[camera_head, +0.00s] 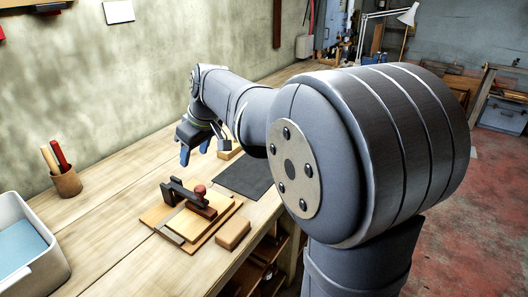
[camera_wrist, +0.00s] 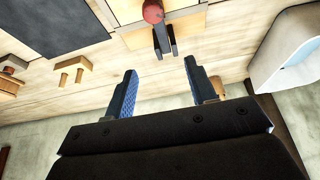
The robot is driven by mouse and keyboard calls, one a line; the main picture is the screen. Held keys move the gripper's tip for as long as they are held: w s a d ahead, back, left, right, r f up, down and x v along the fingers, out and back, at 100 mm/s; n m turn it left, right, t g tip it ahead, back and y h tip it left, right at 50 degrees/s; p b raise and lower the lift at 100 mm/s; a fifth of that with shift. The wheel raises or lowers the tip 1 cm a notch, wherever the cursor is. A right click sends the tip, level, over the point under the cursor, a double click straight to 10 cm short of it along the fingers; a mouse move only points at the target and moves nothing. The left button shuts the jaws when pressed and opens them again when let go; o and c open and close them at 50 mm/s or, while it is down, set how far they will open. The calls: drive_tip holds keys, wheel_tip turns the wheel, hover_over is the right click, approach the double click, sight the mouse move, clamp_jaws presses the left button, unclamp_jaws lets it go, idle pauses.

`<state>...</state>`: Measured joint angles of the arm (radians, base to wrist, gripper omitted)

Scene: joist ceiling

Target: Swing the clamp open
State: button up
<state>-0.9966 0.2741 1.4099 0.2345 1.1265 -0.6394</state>
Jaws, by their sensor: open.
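The clamp (camera_head: 187,194) is a dark bar with a round red knob, mounted on a light wooden board (camera_head: 168,214) on the bench. In the wrist view the clamp's dark forked end (camera_wrist: 165,42) and red knob (camera_wrist: 153,11) show at the top, and the rest is cut off. My gripper (camera_head: 203,150) is open and empty, with blue finger pads, above the bench and behind the clamp in the head view. In the wrist view the gap between my fingertips (camera_wrist: 161,70) lies just below the clamp's end in the picture. I see no contact.
A wooden block (camera_head: 233,234) lies beside the board. A pen cup (camera_head: 66,182) and a white bin (camera_head: 50,262) stand to the left. Bare bench lies between them and the board.

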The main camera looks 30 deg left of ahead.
drive_tip(key=w+d+m, duration=0.1)
drive_tip(key=w+d, duration=0.3)
drive_tip(key=d, duration=0.3)
drive_tip(key=w+d+m+h, duration=0.1)
drive_tip(key=w+d+m, duration=0.1)
drive_tip(key=w+d, duration=0.3)
drive_tip(key=d, duration=0.2)
drive_tip(key=shift+d+t, duration=0.3)
drive_tip(key=shift+t, duration=0.1)
drive_tip(key=shift+w, duration=0.1)
drive_tip(key=s+a+r+n+y, duration=0.1)
drive_tip(key=s+a, duration=0.3)
drive_tip(key=a, duration=0.2)
drive_tip(key=s+a+r+n, duration=0.1)
drive_tip(key=s+a+n, duration=0.1)
drive_tip(key=s+a, duration=0.4)
drive_tip(key=shift+g, duration=0.4)
drive_tip(key=shift+w+a+f, duration=0.2)
drive_tip(key=shift+a+f, duration=0.7)
drive_tip(key=shift+f, duration=0.15)
drive_tip(key=shift+w+a+f, duration=0.2)
drive_tip(key=shift+a+f, duration=0.7)
drive_tip(key=shift+f, duration=0.1)
